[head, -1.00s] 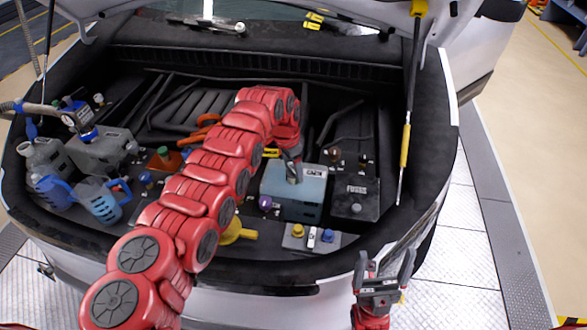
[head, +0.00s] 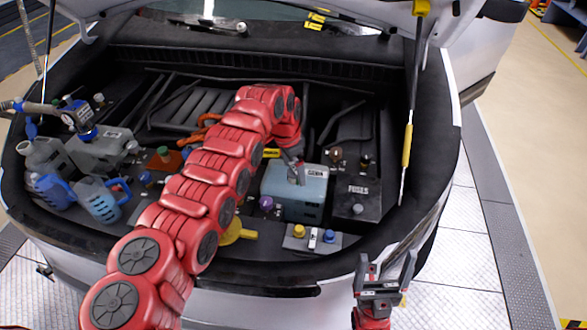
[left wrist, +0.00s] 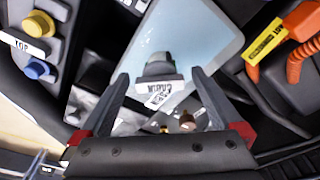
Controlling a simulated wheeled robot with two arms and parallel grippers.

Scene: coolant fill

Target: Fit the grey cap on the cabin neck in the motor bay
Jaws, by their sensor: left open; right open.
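The blue-grey tank (head: 309,203) stands in the right half of the motor bay and fills the middle of the left wrist view (left wrist: 190,35). A grey cap (left wrist: 158,66) sits on its top at the cabin neck, behind a white label that reads CABIN (left wrist: 158,87). The neck is hidden under the cap; I cannot tell how firmly it is seated. My left gripper (head: 297,174) is above the tank. Its fingers (left wrist: 160,85) are open, one on each side of the cap and apart from it. My right gripper (head: 385,273) is open and empty outside the bay's front edge.
A black fuse box (head: 354,200) stands right of the tank. A small tray (head: 320,246) with yellow and blue caps lies in front. A yellow funnel-like part (head: 236,233), blue jugs (head: 101,205) and a yellow-sleeved lid strut (head: 406,145) are around.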

